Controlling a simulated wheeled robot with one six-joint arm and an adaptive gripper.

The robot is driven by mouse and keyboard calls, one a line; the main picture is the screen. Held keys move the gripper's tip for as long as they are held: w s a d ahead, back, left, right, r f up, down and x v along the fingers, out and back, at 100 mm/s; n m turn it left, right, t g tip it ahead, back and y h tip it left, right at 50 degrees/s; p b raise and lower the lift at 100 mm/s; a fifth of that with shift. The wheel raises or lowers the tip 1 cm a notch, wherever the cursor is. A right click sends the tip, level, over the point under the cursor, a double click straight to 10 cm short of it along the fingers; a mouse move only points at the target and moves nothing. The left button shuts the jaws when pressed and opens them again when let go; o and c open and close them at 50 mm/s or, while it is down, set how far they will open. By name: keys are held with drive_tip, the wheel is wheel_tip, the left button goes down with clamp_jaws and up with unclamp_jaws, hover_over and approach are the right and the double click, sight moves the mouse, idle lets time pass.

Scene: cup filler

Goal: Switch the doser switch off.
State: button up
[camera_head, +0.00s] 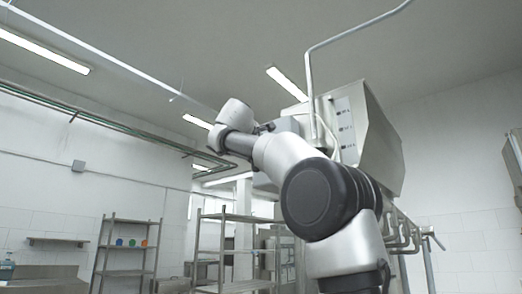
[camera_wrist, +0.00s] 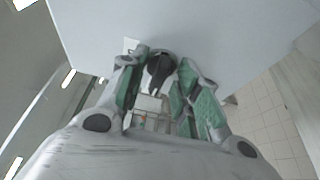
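The doser switch appears to be the dark knob (camera_wrist: 160,72) on a large pale box face (camera_wrist: 220,30) in the wrist view. A light plate edge shows at the knob's upper left. My gripper (camera_wrist: 157,66) has green-padded fingers, one on each side of the knob. They stand apart with the knob between them; whether either pad touches it I cannot tell. In the head view my arm reaches up to a grey box (camera_head: 291,125) on the steel machine (camera_head: 362,125).
A bent pipe (camera_head: 310,75) rises in front of the machine to the ceiling. Several pipes with valves (camera_head: 405,235) lie below it at right. Metal shelving (camera_head: 125,245) stands at the far left. Open air lies left of my arm.

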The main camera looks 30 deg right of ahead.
drive_tip(key=v, duration=1.2)
idle(0.4)
